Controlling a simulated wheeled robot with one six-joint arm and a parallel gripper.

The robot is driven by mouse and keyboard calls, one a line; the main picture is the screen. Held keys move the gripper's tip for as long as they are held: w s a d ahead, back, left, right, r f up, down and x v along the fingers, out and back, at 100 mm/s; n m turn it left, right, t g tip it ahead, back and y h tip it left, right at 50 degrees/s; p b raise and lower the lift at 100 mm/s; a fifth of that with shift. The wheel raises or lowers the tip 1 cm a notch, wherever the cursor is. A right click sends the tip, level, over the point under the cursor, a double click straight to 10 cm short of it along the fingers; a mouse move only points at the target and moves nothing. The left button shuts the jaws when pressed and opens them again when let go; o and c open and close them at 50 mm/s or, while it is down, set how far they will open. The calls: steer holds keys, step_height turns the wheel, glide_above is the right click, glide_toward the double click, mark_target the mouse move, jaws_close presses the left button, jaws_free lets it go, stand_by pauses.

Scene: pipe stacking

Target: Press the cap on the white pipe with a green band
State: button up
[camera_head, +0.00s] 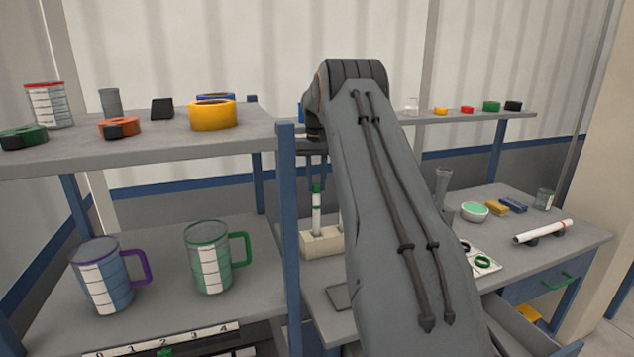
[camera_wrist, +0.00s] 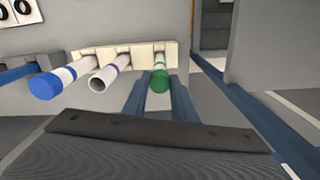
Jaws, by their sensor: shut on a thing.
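The white pipe with a green band (camera_head: 316,222) stands upright in a cream holder block (camera_head: 322,244) on the right workbench. A green cap (camera_wrist: 160,80) is at the pipe's upper end, in line with it; I cannot tell how deeply it is seated. My gripper (camera_wrist: 159,88) is shut on the green cap, one blue-grey finger on each side. In the head view the gripper is mostly hidden behind my arm. In the wrist view, an open white pipe with a purple band (camera_wrist: 110,74) and a pipe with a blue cap (camera_wrist: 44,86) stand beside it.
A shelf with tape rolls (camera_head: 213,115) and two mugs, one with a purple handle (camera_head: 102,277) and one with a green handle (camera_head: 209,262), is left of a blue post (camera_head: 288,220). Right on the bench are a bowl (camera_head: 473,211) and a lying white pipe (camera_head: 541,231).

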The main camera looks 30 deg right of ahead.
steer(key=shift+f, duration=0.5)
steer(key=o, duration=1.1)
steer(key=shift+o, duration=0.4)
steer(key=o, duration=0.3)
steer(key=shift+o, duration=0.2)
steer(key=shift+r, duration=0.1)
steer(key=shift+r+p, duration=1.2)
steer(key=shift+r, duration=2.2)
